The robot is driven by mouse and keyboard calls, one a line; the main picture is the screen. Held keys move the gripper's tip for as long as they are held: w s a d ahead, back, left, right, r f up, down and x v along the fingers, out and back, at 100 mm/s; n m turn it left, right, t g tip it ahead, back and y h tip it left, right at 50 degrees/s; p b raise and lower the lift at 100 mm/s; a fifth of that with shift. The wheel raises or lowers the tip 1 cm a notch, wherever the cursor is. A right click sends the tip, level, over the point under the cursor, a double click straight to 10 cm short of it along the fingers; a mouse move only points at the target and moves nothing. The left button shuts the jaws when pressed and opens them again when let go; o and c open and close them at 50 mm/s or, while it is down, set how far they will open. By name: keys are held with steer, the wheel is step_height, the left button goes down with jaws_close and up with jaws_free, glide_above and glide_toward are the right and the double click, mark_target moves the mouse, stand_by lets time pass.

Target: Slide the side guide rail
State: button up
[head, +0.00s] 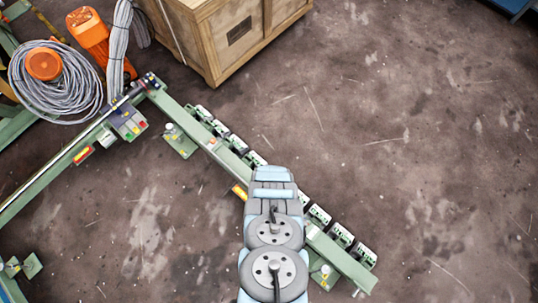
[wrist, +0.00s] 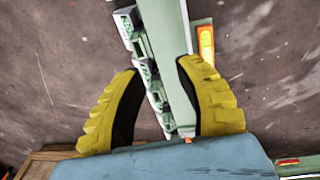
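A long green guide rail (head: 338,257) runs diagonally across the head view, from the upper left to the lower right. Several small white and green blocks (head: 319,214) sit along its upper right side. My arm covers the middle of the rail, and my gripper is hidden beneath it there. In the wrist view, my gripper (wrist: 160,68) is open, with one yellow finger on each side of the rail (wrist: 165,35) and its blocks. Gaps show between the fingers and the rail, so it is not clamped. I cannot tell the fingers' height relative to the rail.
A wooden crate (head: 232,38) stands beyond the rail's far end. A coiled grey cable (head: 55,85) and an orange device (head: 90,35) are at the upper left. A second green beam (head: 60,172) joins at a control box (head: 130,122). The floor at right is clear.

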steer(key=w+d+r+m+t+p, duration=0.1)
steer(key=w+r+t+p, duration=0.1)
steer(key=r, duration=0.4)
steer(key=w+r+m+t+p, duration=0.1)
steer(key=w+r+t+p, duration=0.1)
steer(key=r+p, duration=0.2)
steer(key=shift+d+r+t+h, duration=0.3)
steer(key=shift+d+r+h, duration=0.1)
steer(key=shift+r, duration=1.3)
stand_by(0.5)
steer(key=shift+w, duration=0.1)
stand_by(0.4)
